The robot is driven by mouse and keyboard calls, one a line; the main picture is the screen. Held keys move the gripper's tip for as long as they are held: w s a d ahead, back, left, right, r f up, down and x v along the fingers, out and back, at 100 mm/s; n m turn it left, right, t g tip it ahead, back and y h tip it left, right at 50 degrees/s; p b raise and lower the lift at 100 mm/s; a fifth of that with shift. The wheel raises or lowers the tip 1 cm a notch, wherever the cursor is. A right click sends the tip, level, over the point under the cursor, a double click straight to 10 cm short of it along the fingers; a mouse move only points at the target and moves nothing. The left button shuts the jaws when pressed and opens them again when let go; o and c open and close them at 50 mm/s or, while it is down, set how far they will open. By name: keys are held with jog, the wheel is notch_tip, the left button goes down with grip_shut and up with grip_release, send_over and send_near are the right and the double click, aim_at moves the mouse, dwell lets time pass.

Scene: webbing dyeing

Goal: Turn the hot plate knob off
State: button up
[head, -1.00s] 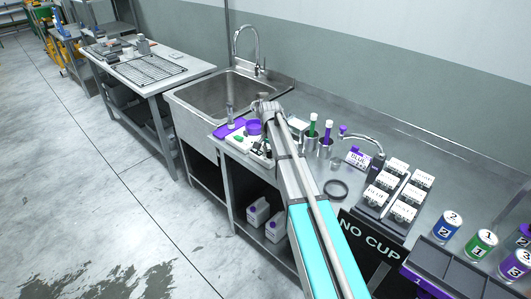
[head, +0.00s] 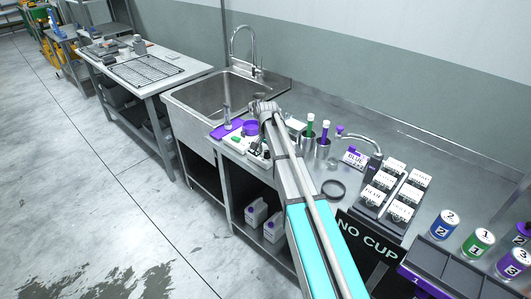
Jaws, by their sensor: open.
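A small white appliance (head: 234,143), which looks like the hot plate, sits at the left end of the steel counter, beside the sink. It bears a purple round part (head: 250,127) and a green round piece (head: 237,138), possibly the knob; the view is too small to be sure. My arm reaches over the counter from the front and bends down beside the appliance. My gripper (head: 257,149) is small and dark at its right side, open and partly hidden by my own arm. I cannot tell whether it touches anything.
A purple tray (head: 226,129) lies behind the appliance, beside the sink (head: 217,100). Cups with green-capped (head: 310,130) and purple-capped tubes stand right of my arm. A black ring (head: 333,189), a labelled rack (head: 376,205) and cans (head: 445,224) lie further right.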

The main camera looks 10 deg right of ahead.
notch_tip(320, 180, up, 13)
jog(key=m+p, duration=0.6)
jog(key=p, duration=0.7)
jog(key=shift+d+r, duration=0.15)
jog(key=shift+w+f, duration=0.1)
jog(key=shift+f, duration=0.1)
notch_tip(320, 180, down, 14)
jog(key=b, duration=1.4)
jog(key=shift+r, duration=0.25)
grip_shut()
